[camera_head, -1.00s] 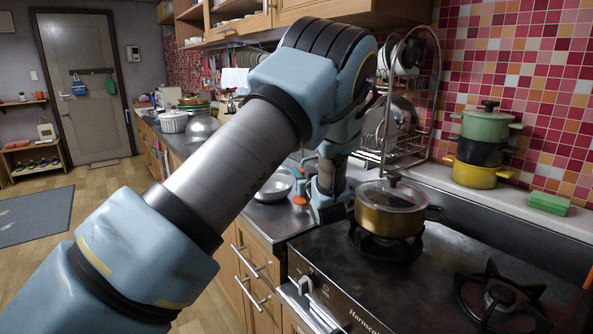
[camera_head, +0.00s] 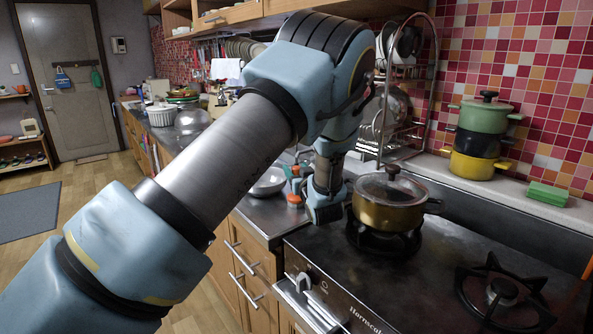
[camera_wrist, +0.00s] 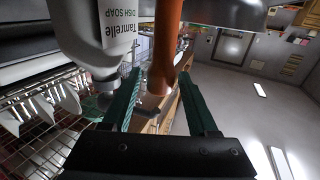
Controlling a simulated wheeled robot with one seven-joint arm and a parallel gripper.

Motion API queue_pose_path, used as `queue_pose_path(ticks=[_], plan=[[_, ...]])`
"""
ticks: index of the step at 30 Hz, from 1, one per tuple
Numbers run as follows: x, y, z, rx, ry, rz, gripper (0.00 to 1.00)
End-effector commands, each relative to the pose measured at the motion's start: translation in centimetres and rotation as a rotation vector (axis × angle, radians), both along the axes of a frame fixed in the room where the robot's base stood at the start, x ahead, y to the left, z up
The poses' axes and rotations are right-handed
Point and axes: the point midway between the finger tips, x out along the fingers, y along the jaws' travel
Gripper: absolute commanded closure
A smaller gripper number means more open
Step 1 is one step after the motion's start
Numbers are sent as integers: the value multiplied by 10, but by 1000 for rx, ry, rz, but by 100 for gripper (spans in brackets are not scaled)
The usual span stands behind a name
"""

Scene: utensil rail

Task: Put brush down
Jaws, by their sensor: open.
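An orange handle (camera_wrist: 167,45), which looks like the brush's, shows in the wrist view. Its rounded end lies between the two green fingers of my gripper (camera_wrist: 160,76). The fingers are spread, with a gap on each side of the handle. The brush's head is out of view. In the head view my gripper (camera_head: 323,210) is low over the counter left of the pot, its fingers not clearly seen. A small orange piece (camera_head: 294,200) shows just left of it; I cannot tell whether it is part of the brush.
A white dish soap bottle (camera_wrist: 95,30) stands close to the left finger in the wrist view. A gold pot (camera_head: 388,212) sits on the stove (camera_head: 420,275) right of my gripper. A metal bowl (camera_head: 268,182) is to the left, a dish rack (camera_head: 400,135) behind.

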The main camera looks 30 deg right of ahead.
Motion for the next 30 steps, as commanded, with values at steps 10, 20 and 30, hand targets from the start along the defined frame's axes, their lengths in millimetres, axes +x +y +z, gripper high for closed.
queue_pose_path(ticks=[10,20,30], plan=[[-19,2,0,0,2,-3,41],[-87,16,0,0,2,-4,41],[-117,24,3,0,0,0,41]])
